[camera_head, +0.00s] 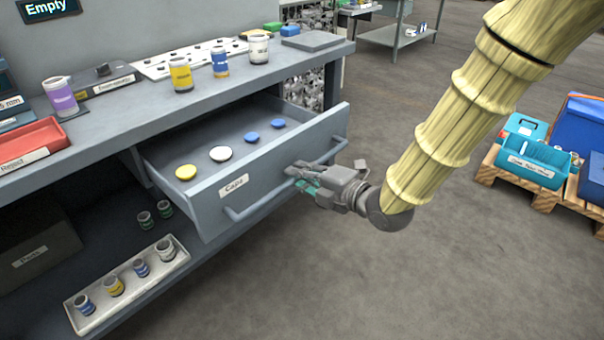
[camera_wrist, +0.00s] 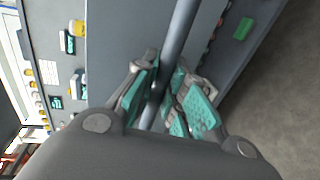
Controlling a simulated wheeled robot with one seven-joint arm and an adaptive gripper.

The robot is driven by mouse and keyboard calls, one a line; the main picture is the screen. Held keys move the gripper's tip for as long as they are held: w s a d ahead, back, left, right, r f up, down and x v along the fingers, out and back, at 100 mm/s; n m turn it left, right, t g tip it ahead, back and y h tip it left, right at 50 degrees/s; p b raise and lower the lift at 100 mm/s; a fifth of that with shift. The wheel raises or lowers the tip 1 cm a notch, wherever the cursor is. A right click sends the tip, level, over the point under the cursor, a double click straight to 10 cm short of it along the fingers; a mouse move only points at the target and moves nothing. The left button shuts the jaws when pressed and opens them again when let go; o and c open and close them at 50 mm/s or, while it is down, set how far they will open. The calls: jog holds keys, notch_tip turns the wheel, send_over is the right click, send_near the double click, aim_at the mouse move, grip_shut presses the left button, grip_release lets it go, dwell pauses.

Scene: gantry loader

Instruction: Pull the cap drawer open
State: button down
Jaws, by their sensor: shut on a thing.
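The cap drawer (camera_head: 215,210), with a label reading "Caps", stands pulled out from under the workbench top in the head view. Several caps lie inside, among them a yellow cap (camera_head: 186,172), a white cap (camera_head: 220,153) and a blue cap (camera_head: 251,137). Its long bar handle (camera_head: 255,203) runs along the front. My gripper (camera_head: 303,177) is shut on the handle, right of its middle. In the wrist view the handle bar (camera_wrist: 181,35) passes between the teal-padded fingers (camera_wrist: 163,95).
Jars stand on the bench top (camera_head: 115,115). A white tray (camera_head: 178,272) with several jars sits on the lower shelf, near a dark box. A pallet (camera_head: 510,180) with blue bins stands at the right. The floor in front of the drawer is clear.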

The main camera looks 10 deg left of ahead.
jog(key=c, duration=1.5)
grip_release()
jog(key=shift+o, duration=0.2)
jog(key=shift+d, duration=0.1)
jog(key=v, duration=1.2)
